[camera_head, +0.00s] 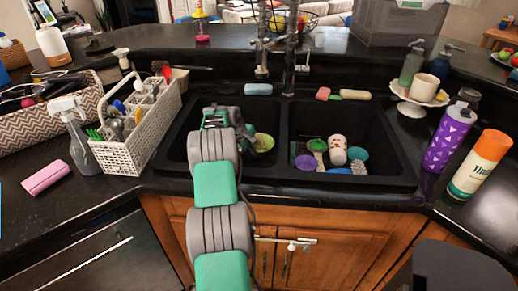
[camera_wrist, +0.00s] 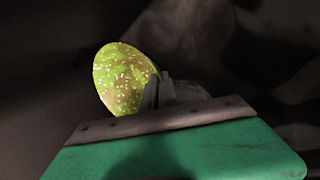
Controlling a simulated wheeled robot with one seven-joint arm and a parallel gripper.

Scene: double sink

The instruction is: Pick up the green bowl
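The green bowl (camera_head: 264,142) is yellow-green and sits inside the left sink basin, partly hidden behind my gripper in the head view. In the wrist view the bowl (camera_wrist: 120,78) shows as a tilted, light-speckled oval just left of the fingers. My gripper (camera_head: 246,134) reaches down into the left basin from the front. In the wrist view its grey fingertips (camera_wrist: 163,90) are close together and meet the bowl's right rim. They look closed on that rim, though the contact is dark and small.
The right basin (camera_head: 378,131) holds a patterned cup (camera_head: 337,150) and several small dishes. A white caddy (camera_head: 135,130) stands left of the sink. A purple bottle (camera_head: 449,137) and an orange-capped bottle (camera_head: 480,163) stand at the right. The faucet (camera_head: 289,60) rises behind the basins.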

